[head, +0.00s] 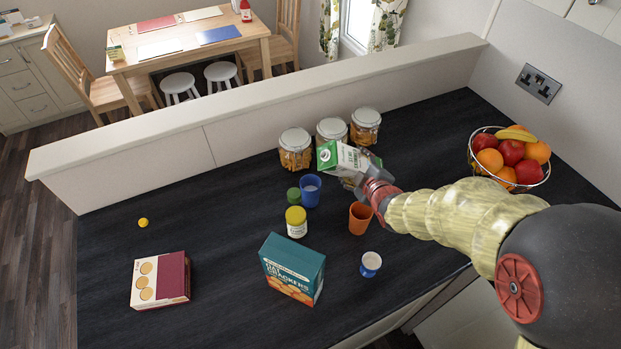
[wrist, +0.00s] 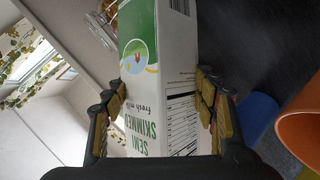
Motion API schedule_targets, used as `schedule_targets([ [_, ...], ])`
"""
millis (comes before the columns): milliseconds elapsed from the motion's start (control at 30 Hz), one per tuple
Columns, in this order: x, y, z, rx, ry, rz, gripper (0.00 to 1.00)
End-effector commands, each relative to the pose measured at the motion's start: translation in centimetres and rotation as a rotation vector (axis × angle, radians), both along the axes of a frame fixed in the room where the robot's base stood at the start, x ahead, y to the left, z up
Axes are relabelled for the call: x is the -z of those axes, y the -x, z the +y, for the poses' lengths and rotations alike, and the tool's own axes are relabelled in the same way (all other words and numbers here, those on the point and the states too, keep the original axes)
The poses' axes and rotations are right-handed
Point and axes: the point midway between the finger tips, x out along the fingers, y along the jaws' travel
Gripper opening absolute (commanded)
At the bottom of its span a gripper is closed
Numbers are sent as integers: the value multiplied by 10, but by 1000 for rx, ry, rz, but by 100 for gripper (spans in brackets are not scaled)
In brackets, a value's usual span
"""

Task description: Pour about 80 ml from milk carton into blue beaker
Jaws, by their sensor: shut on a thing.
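The milk carton (head: 340,157), white and green, is held by my gripper (head: 361,180) above the dark counter. It is tilted, its green top end towards the left, close to the blue beaker. In the wrist view the carton (wrist: 158,85) sits between both fingers of my gripper (wrist: 162,100), labelled semi skimmed. The blue beaker (head: 310,192) stands upright on the counter, below and left of the carton's top. A blue edge also shows in the wrist view (wrist: 255,117). No stream of milk is visible.
Glass jars (head: 295,149) stand behind. The left counter is mostly clear.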

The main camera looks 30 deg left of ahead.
Motion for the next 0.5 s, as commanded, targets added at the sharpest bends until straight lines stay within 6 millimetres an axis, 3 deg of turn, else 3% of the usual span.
schedule_targets([
  [33, -8, 1, 2, -1, -17, 17, 21],
  [500, -16, 12, 12, 0, -180, 198, 21],
])
